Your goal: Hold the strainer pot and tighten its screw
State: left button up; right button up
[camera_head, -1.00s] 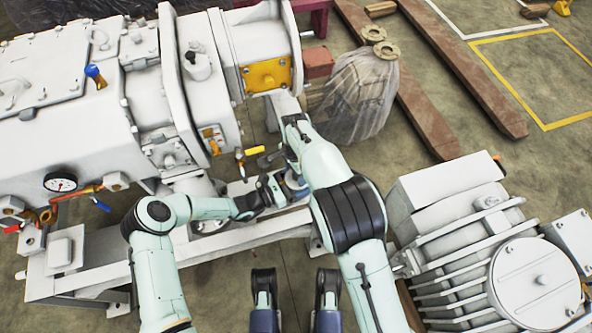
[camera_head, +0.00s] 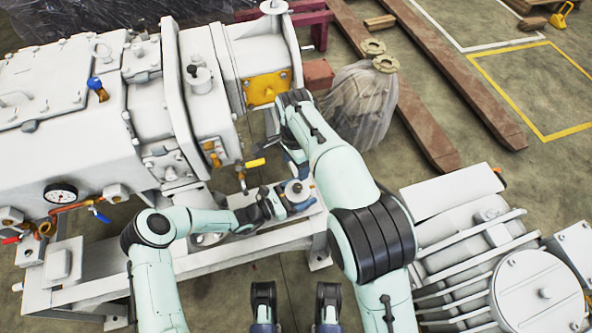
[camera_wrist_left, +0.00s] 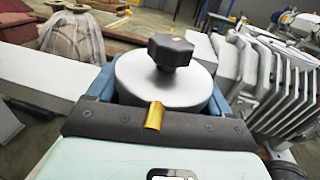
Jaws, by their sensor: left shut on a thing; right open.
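The strainer pot (camera_head: 299,190) stands low beside the big machine, its round grey lid showing in the head view. In the left wrist view the lid (camera_wrist_left: 140,78) has its black knob-shaped screw (camera_wrist_left: 170,51) on top. My left gripper (camera_head: 284,202) reaches in from the left and is shut on the pot; its blue fingers lie on both sides of the lid in the left wrist view. My right gripper (camera_head: 293,152) is open, above and behind the pot in the head view, apart from the screw. Its fingertips are partly hidden by its own arm.
The large white vacuum machine (camera_head: 60,110) fills the left, with a gauge (camera_head: 61,193) and a yellow-handled valve (camera_head: 254,163) close to my grippers. A finned motor (camera_head: 470,250) stands at the right. A plastic-wrapped bundle (camera_head: 360,105) is behind my right arm.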

jog(key=shift+r, duration=0.35)
